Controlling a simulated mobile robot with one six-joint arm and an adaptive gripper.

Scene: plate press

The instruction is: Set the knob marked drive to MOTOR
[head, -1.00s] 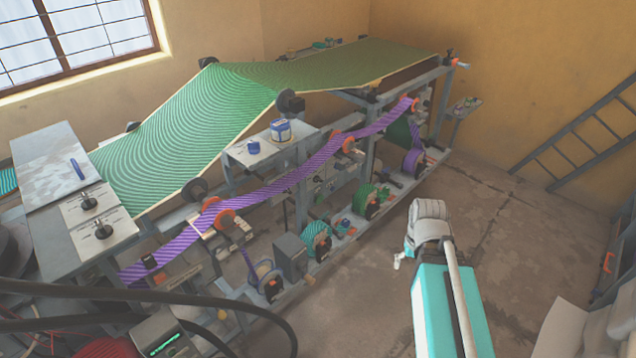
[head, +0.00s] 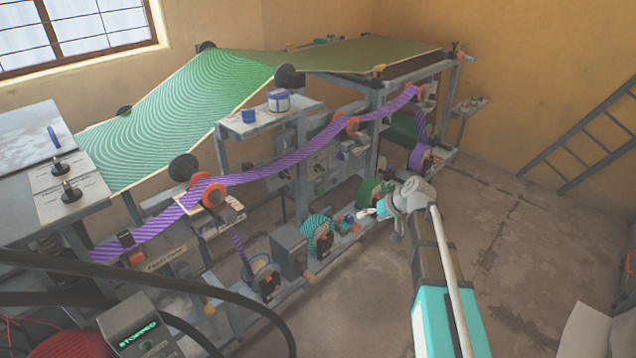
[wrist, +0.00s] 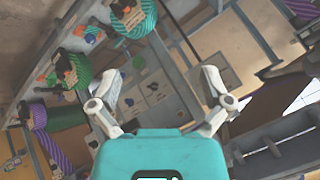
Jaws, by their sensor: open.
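Two black knobs stand on pale plates at the left end of the machine in the head view, an upper one (head: 57,168) and a lower one (head: 71,193). The lettering on their plates is too small to read, so I cannot tell which knob is marked drive. My gripper (head: 366,212) is right of the machine's lower side, well away from both knobs. In the wrist view my gripper (wrist: 160,88) is open with nothing between its fingers. Beyond it is a pale panel (wrist: 165,108) with small controls, their markings unreadable.
The machine's grey frame carries a green web (head: 190,110), a purple striped web (head: 270,165) and several rollers and spools. A box with a lit display reading STOPPED (head: 139,333) is at lower left. Black cables cross in front. Bare floor (head: 520,240) lies to the right.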

